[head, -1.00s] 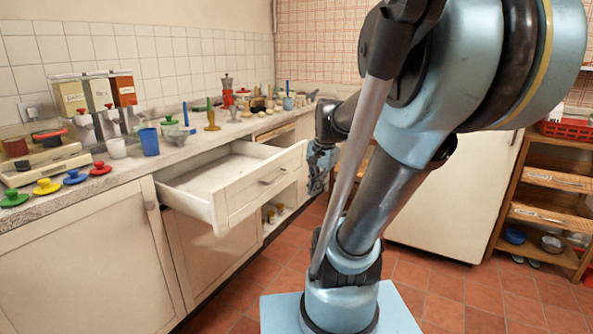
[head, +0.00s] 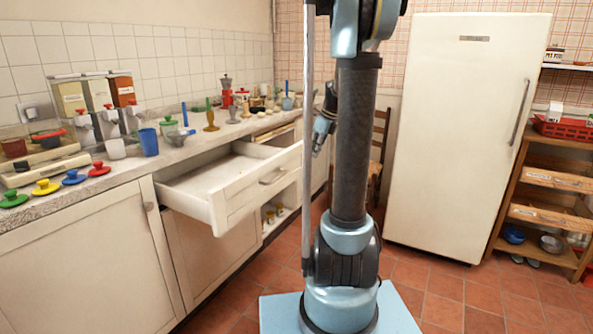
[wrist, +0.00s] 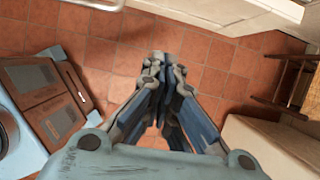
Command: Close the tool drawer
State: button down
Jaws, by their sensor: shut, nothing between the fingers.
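The tool drawer (head: 235,196) is white and stands pulled well out from under the counter in the head view. Its front has a bar handle (head: 272,177), and its visible inside looks empty. My gripper (head: 317,150) is small in the head view, in the air to the right of the drawer front and apart from it in the picture. My arm's column hides part of my wrist. In the wrist view my gripper (wrist: 160,62) is shut with nothing between the fingertips, above the tiled floor. Pale furniture edges show along the top there; I cannot tell which is the drawer.
The counter (head: 130,168) carries knobbed coloured pieces, cups and canisters. A white fridge (head: 450,140) stands at the right, with a wooden chair (head: 381,140) beside it. A wooden shelf (head: 545,205) is at the far right. Red floor tiles (head: 440,295) are clear in front.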

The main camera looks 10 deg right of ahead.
jog(key=w+a+f, duration=0.5)
jog(key=a+f, duration=0.1)
jog(key=f, duration=0.3)
jog(key=shift+w+f, duration=0.15)
jog(key=shift+f, duration=0.05)
dwell(0.6)
